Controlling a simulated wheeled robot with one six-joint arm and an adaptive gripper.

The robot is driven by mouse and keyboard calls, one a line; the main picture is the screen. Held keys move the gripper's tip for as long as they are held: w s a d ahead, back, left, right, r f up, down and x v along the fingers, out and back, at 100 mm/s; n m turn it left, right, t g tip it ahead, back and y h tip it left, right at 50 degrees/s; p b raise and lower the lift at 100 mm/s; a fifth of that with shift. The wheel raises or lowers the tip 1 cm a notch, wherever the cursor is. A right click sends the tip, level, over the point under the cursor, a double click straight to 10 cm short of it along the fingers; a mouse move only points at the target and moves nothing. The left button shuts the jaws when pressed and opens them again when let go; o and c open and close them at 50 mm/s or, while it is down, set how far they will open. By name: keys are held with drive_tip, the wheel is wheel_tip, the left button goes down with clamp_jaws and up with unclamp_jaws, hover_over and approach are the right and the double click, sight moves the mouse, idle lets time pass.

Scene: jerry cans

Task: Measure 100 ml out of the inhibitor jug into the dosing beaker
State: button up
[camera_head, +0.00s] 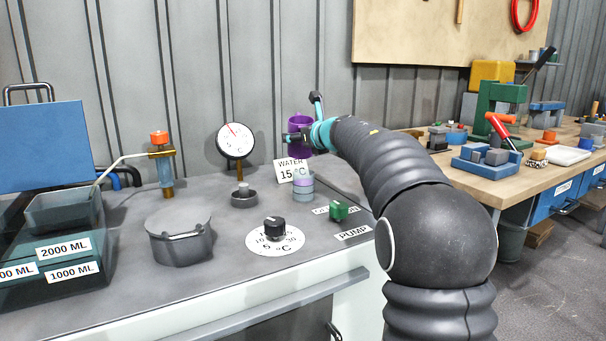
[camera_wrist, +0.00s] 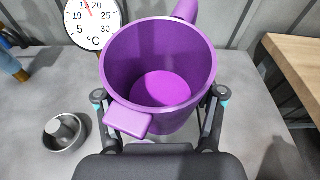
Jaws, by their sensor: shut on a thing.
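A purple jug (camera_wrist: 160,85), which I take to be the inhibitor jug, fills the middle of the wrist view. Its inside shows a brighter purple bottom; I cannot tell how much liquid it holds. My gripper (camera_wrist: 160,100) is shut on it, one finger on each side. In the head view the purple jug (camera_head: 299,123) is held up above the bench at the end of my arm, looking near upright.
A water sign (camera_head: 291,170) and round dial gauge (camera_head: 236,141) stand close by. Labelled measuring tubs (camera_head: 62,211) stand left. A cluttered wooden workbench (camera_head: 535,177) is right.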

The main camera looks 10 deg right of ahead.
drive_tip(key=shift+r, duration=0.15)
drive_tip(key=shift+r, duration=1.4)
drive_tip(key=shift+f, duration=0.1)
drive_tip(key=shift+f, duration=1.55)
drive_tip(key=shift+w+f+n+t, duration=0.15)
drive_tip(key=shift+f+n+t, duration=0.15)
drive_tip(key=shift+f+t, duration=0.3)
drive_tip(key=shift+r+g, duration=0.5)
drive_tip(key=shift+r, duration=0.25)
